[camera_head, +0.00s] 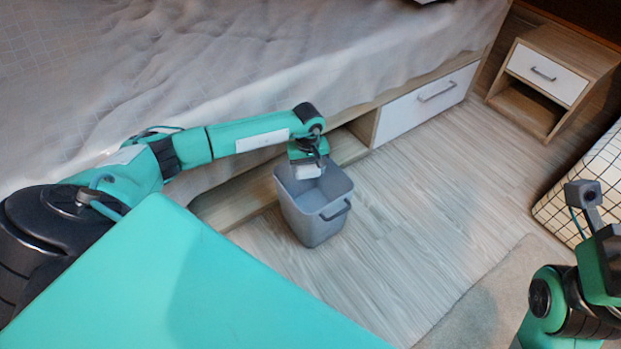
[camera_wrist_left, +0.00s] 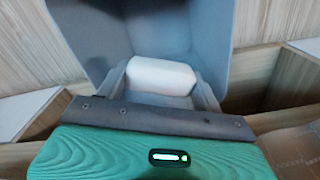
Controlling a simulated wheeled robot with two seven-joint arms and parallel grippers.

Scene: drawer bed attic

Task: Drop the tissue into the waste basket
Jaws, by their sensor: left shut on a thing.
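The grey waste basket (camera_head: 318,212) stands upright on the wood floor beside the bed, its open top facing up. My left gripper (camera_head: 307,170) is over the basket's opening, at its back edge. It is shut on the white tissue (camera_head: 306,172). In the left wrist view the tissue (camera_wrist_left: 162,76) is a white rounded block between the fingertips, with the basket's grey inside wall (camera_wrist_left: 150,25) behind it.
The bed (camera_head: 230,60) with a pale cover runs along the back. Its base has a white-fronted drawer (camera_head: 428,103) and an open compartment beside the basket. A nightstand (camera_head: 545,75) stands at the upper right. A checked white item (camera_head: 590,185) is at the right edge. Floor right of the basket is clear.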

